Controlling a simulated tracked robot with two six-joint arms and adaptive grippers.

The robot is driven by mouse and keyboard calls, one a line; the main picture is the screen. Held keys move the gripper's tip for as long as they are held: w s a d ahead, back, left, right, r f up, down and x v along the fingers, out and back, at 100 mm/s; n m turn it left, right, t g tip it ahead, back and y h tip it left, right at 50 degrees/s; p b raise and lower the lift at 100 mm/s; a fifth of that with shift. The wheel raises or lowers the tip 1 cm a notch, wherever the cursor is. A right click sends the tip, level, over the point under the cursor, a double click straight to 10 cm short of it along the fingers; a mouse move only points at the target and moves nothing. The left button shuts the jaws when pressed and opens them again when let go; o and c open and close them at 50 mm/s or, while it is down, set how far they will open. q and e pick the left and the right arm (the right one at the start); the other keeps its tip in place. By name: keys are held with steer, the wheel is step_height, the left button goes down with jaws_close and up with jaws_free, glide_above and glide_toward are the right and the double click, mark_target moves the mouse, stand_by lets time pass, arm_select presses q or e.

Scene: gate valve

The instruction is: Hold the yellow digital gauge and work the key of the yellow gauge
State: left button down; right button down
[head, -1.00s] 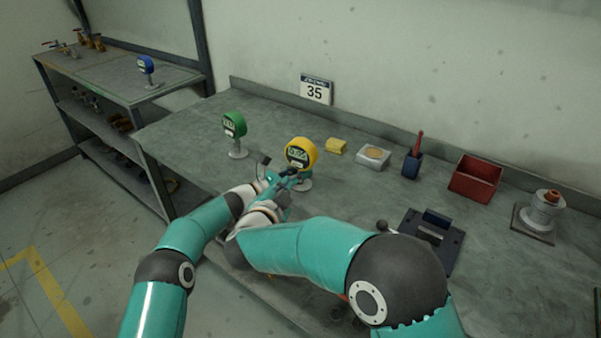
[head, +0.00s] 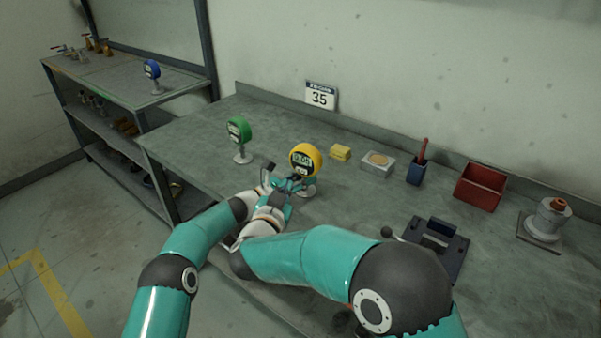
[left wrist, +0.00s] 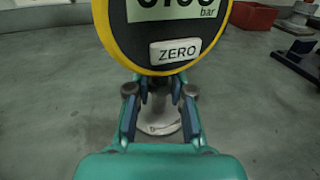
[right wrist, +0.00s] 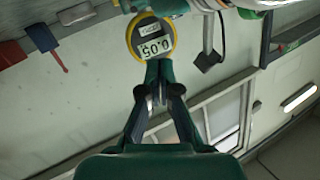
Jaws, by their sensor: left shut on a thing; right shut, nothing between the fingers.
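The yellow digital gauge (head: 306,160) stands upright on a round base near the front edge of the bench. Its face fills the top of the left wrist view (left wrist: 170,25), with the ZERO key (left wrist: 175,50) below the display. My left gripper (left wrist: 158,88) is shut around the stem under the gauge body. My right gripper (right wrist: 158,72) is shut and empty, its tips pointing at the gauge face (right wrist: 152,38). In the right wrist view the face looks upside down, and I cannot tell whether the tips touch it. The grippers overlap in the head view.
A green gauge (head: 239,131) stands left of the yellow one. A yellow block (head: 341,152), white box (head: 378,163), dark cup (head: 416,172), red bin (head: 481,187) and dark fixture (head: 435,245) lie to the right. A blue gauge (head: 151,70) is on the side shelf.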

steer(key=s+d+f+n+y, duration=0.1)
steer(key=n+y, duration=0.1)
steer(key=n, duration=0.6)
steer(key=s+d+f+n+t+y, duration=0.1)
steer(key=s+n+y, duration=0.1)
steer(key=n, duration=0.7)
steer(key=s+d+f+n+y, duration=0.1)
steer(key=n+y, duration=0.3)
steer(key=n, duration=0.5)
steer(key=shift+s+d, duration=0.4)
steer(key=shift+s, duration=0.25)
steer(key=shift+d, duration=0.1)
steer(key=shift+w, duration=0.15)
